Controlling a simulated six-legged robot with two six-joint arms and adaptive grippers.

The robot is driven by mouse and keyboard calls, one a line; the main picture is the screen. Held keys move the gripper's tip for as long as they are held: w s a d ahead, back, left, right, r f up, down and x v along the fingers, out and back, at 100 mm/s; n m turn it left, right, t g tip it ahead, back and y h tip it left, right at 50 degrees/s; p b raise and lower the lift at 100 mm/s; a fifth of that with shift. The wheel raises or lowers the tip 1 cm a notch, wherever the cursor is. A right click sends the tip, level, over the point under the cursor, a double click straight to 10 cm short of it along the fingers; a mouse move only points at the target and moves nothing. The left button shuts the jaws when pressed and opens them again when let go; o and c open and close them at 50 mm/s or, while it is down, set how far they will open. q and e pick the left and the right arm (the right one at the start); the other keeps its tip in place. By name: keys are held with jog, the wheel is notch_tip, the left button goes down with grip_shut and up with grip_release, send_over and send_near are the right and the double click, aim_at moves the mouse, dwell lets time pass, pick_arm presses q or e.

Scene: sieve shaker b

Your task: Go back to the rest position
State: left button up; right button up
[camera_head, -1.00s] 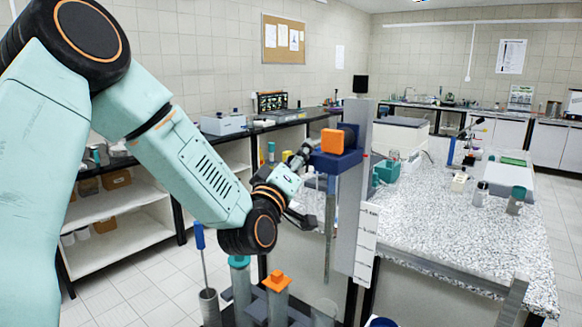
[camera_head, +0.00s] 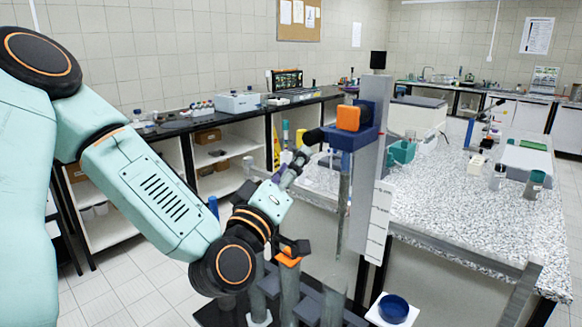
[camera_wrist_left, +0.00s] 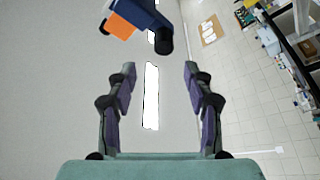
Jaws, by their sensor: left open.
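My left gripper (camera_head: 303,205) is open and empty, in front of and left of a tall grey upright (camera_head: 371,165). The upright bears a blue bracket (camera_head: 350,137) with an orange block (camera_head: 348,118). A thin rod (camera_head: 343,210) hangs below the bracket. In the left wrist view the two fingers (camera_wrist_left: 160,85) stand wide apart with nothing between them. The bracket's orange block (camera_wrist_left: 120,27) and a dark round end (camera_wrist_left: 178,40) show beyond them at the top. My right gripper is not in view.
Upright tubes, one with an orange cap (camera_head: 289,258), stand below my left gripper. A blue dish (camera_head: 393,308) on a white plate is at the bottom. A speckled bench (camera_head: 440,220) fills the right; a dark-topped shelf bench (camera_head: 200,122) runs along the left wall.

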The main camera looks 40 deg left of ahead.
pick_arm(q)
jog(key=shift+a, duration=0.1)
dwell(0.3)
jog(key=s+d+f+m+g+h+b, duration=0.2)
jog(key=d+f+g, duration=0.15)
jog(key=f, duration=0.75)
jog(key=s+d+f+m+g+h+b, duration=0.1)
jog(key=d+f+m+g+h+b, duration=0.2)
jog(key=f, duration=0.8)
jog(key=s+d+f+m+g+h+b, duration=0.15)
jog(key=f+g, duration=0.35)
jog(key=f, duration=0.6)
jog(key=s+d+f+m+g+y+b, duration=0.2)
jog(key=s+f+m+g+b, duration=0.3)
jog(key=s+f, duration=2)
notch_tip(320, 180, down, 2)
jog(key=d+g+b, duration=0.1)
jog(key=g+b, duration=0.3)
jog(key=shift+b, duration=0.3)
